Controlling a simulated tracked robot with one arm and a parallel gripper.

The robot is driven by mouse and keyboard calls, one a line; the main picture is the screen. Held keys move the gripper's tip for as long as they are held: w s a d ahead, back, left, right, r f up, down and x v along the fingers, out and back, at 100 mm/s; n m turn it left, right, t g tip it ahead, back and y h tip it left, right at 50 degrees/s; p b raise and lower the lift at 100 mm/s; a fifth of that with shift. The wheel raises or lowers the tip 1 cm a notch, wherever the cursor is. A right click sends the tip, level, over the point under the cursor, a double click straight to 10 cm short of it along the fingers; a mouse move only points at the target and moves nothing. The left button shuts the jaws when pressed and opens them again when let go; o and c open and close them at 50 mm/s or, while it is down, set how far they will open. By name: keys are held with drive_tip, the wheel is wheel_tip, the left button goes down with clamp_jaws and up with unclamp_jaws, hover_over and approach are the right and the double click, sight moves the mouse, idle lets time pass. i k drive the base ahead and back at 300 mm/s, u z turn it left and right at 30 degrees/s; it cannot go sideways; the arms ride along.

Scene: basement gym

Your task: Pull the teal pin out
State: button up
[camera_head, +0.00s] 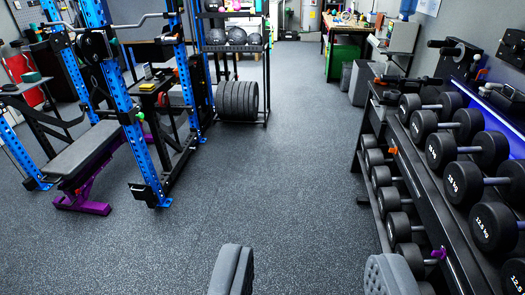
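A small teal knob (139,116) shows on the black sleeve around the front blue upright (139,148) of the rack, at the left. It looks like the head of the teal pin; the shaft is not visible. My gripper (311,272) is at the bottom edge, its two grey fingers wide apart with only floor between them. It is open and empty, well apart from the teal knob, which lies farther off to the left.
A padded bench (88,148) with purple feet stands inside the rack. A dumbbell rack (408,180) fills the right side, close to my right finger. Weight plates (237,101) stand at the back. The grey floor (290,150) between is clear.

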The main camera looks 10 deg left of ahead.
sight(115, 42)
drive_tip(key=z, duration=0.25)
drive_tip(key=i, duration=1.25)
drive_tip(key=z, duration=0.25)
drive_tip(key=i, duration=2.6)
drive_tip(key=u, duration=1.05)
drive_tip(key=i, duration=0.95)
drive_tip(key=u, duration=1.05)
drive_tip(key=i, duration=0.7)
drive_tip(key=u, duration=0.35)
